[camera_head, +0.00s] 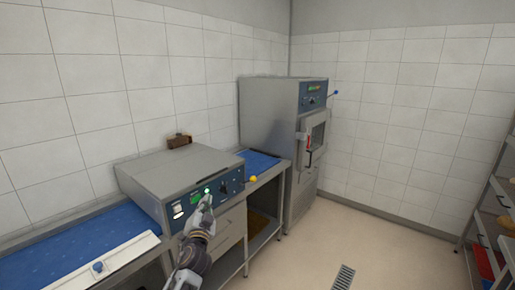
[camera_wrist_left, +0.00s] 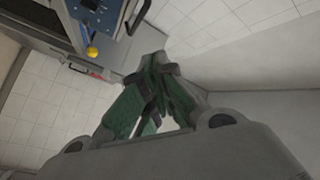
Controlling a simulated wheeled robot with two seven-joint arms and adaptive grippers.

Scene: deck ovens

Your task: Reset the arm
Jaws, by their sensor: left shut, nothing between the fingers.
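My left gripper (camera_head: 207,201) is in front of the control panel of the low deck oven (camera_head: 180,172) in the head view. Its fingertips are close to the panel, near a lit green light (camera_head: 207,191); whether they touch it I cannot tell. In the left wrist view the gripper (camera_wrist_left: 150,68) is shut with nothing between its fingers. A blue panel with a yellow ball knob (camera_wrist_left: 92,52) shows at the upper left there. The yellow knob (camera_head: 253,179) also shows in the head view, right of the gripper. My right gripper is not in view.
A taller oven (camera_head: 270,115) with a door stands at the back, right of the low oven. A blue-topped counter (camera_head: 75,245) lies at the left. A shelf rack (camera_head: 485,245) stands at the right edge. The floor (camera_head: 330,235) between is clear, with a drain grate (camera_head: 343,277).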

